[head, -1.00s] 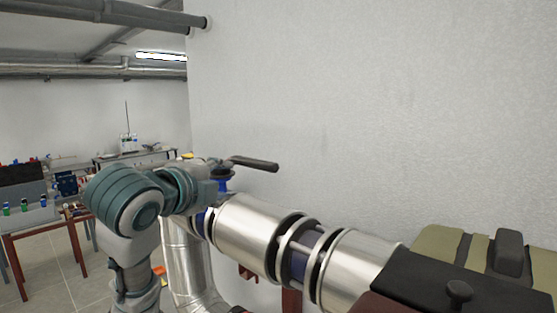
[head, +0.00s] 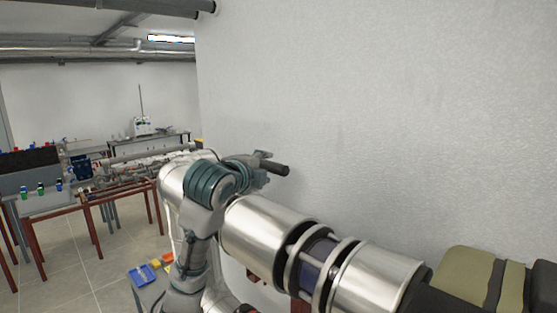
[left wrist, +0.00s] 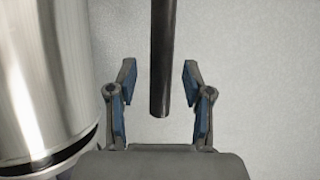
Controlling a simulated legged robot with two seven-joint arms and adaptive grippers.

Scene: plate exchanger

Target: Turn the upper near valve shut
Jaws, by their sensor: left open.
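The upper near valve's dark lever handle (head: 277,168) sticks out to the right above the silver-clad pipe in the head view. Its valve body is hidden behind my left arm. My left gripper (head: 262,160) is at the handle, partly covering it. In the left wrist view, the handle (left wrist: 161,45) comes down from the top edge, and its end lies between the two blue-padded fingers of my left gripper (left wrist: 159,70). The fingers are open, with a gap on each side of the handle. My right gripper is not in view.
The silver-clad pipe (head: 265,229) runs just below the handle and fills the left of the wrist view (left wrist: 40,80). A grey wall (head: 390,110) stands close behind. An olive padded cover (head: 468,275) is at the lower right. Workbenches stand farther off at the left.

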